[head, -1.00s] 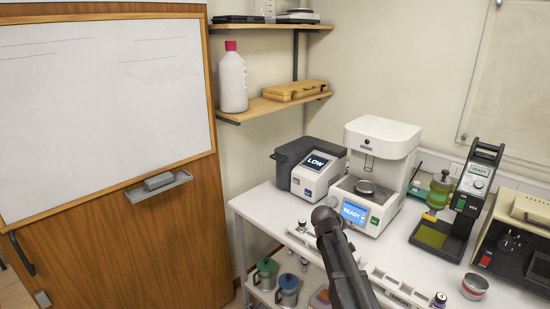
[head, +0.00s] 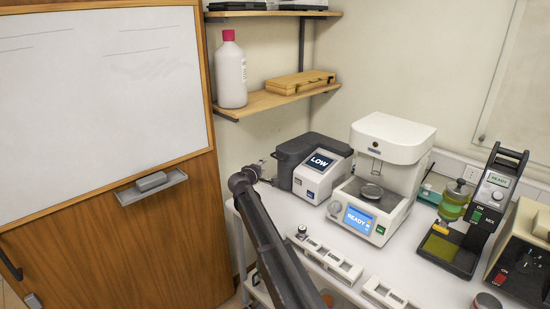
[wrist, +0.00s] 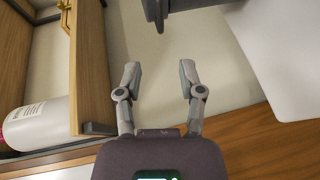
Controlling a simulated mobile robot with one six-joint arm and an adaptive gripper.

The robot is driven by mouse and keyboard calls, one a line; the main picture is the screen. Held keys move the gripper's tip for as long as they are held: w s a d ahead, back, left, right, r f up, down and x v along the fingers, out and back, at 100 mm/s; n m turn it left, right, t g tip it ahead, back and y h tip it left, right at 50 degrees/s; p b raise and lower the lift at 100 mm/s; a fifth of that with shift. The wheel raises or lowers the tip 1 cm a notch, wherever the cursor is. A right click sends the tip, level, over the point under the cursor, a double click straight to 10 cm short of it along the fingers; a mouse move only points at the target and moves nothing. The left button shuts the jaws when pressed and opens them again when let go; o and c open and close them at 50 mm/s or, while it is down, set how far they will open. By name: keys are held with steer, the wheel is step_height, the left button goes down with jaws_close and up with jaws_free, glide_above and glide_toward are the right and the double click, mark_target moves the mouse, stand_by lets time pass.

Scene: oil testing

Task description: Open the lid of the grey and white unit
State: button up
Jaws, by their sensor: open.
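The grey and white unit (head: 318,178) stands at the left end of the white table, its screen reading LOW. Its dark grey lid (head: 296,152) looks shut. My gripper (head: 262,166) is just left of the unit in the head view, small and partly hidden by my own arm. In the wrist view my gripper (wrist: 159,80) is open, with nothing between its fingers. A dark grey part (wrist: 170,8), which looks like the unit, shows at the top edge of the wrist view, beyond the fingertips and apart from them.
A shelf (head: 262,102) with a white bottle (head: 231,75) and a wooden box (head: 299,83) is above and behind. A white instrument (head: 393,140) reading READY stands right of the unit. White racks (head: 333,262) line the table's front. A whiteboard (head: 100,90) is at left.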

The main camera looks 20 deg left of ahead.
mark_target(276, 158)
steer(key=shift+w, duration=0.1)
steer(key=b+x, duration=0.2)
steer(key=x, duration=1.1)
steer(key=shift+w+b, duration=0.3)
steer(key=shift+b, duration=0.1)
steer(key=shift+c, duration=0.2)
jaws_close()
